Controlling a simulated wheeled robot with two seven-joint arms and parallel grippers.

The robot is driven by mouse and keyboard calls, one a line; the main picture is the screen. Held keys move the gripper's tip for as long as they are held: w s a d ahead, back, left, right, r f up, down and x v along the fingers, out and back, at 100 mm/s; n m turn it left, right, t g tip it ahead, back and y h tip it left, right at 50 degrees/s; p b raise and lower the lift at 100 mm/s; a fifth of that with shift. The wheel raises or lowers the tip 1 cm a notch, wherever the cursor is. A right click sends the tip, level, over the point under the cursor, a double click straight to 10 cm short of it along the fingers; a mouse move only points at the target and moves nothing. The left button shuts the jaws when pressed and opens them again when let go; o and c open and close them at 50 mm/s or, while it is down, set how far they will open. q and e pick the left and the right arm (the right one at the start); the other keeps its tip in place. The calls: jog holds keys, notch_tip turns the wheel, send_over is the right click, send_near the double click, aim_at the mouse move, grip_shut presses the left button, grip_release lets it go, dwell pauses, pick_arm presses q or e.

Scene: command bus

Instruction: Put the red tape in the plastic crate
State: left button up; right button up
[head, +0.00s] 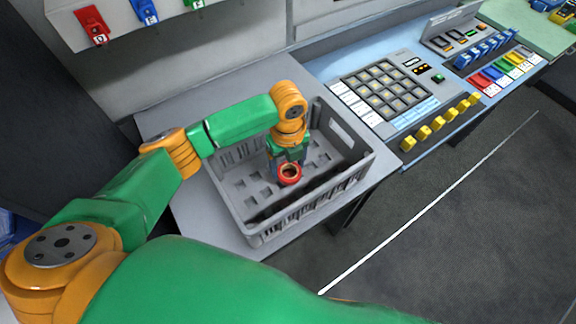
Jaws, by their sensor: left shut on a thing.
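The red tape (290,174) is a small ring with a dark centre. My left gripper (288,165) is shut on it and points down inside the outline of the plastic crate. The grey plastic crate (331,195) has slotted walls and a perforated floor, and stands on a grey table. The tape shows over the crate's floor; I cannot tell whether it touches the floor. My left arm reaches in from the left over the crate's left wall. My right gripper is not in view.
The grey table (190,205) has bare room left of the crate. To the right is a console with a button keypad (387,90) and a row of yellow knobs (440,122). Red, blue and green tags (146,12) hang on a panel at the upper left. Dark floor lies at the lower right.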

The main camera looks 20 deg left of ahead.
pick_arm(q)
jog(key=shift+f, duration=0.9)
jog(key=o, duration=1.3)
notch_tip(320, 180, up, 12)
jog(key=shift+r+b, duration=0.2)
jog(key=shift+b, duration=0.25)
